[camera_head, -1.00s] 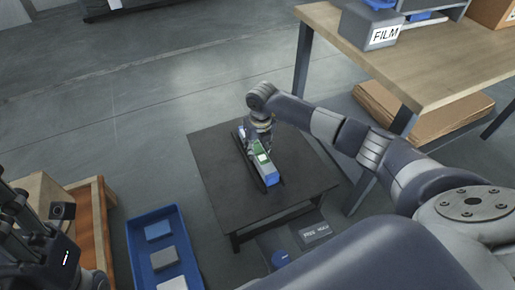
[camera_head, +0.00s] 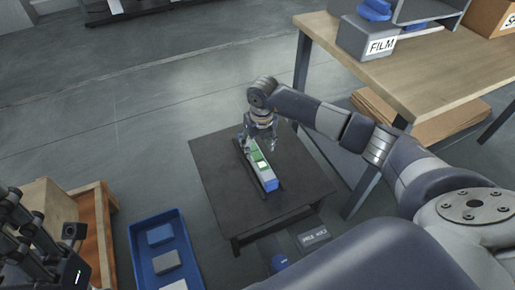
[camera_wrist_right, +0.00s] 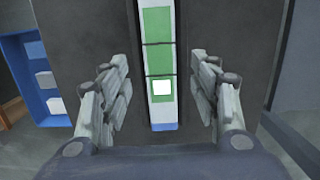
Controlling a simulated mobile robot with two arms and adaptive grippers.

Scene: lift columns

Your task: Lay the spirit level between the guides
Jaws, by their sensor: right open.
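The spirit level (camera_head: 258,164), a long bar with a green and white top and blue ends, lies on a low dark table (camera_head: 217,181). Thin dark guides run along its two long sides; it appears to lie between them, though its far end is partly hidden by my gripper. My right gripper (camera_head: 261,143) is over the far part of the level. In the right wrist view the level (camera_wrist_right: 159,60) runs between the spread fingers of that gripper (camera_wrist_right: 160,75), with a gap on each side. My left gripper (camera_head: 30,235) is at the lower left edge, away from the table.
A blue crate (camera_head: 135,255) with several grey and blue blocks stands on the floor left of the table. A wooden workbench (camera_head: 425,75) with a FILM box (camera_head: 368,40) is at the upper right. An orange wooden unit (camera_head: 93,215) is at the left.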

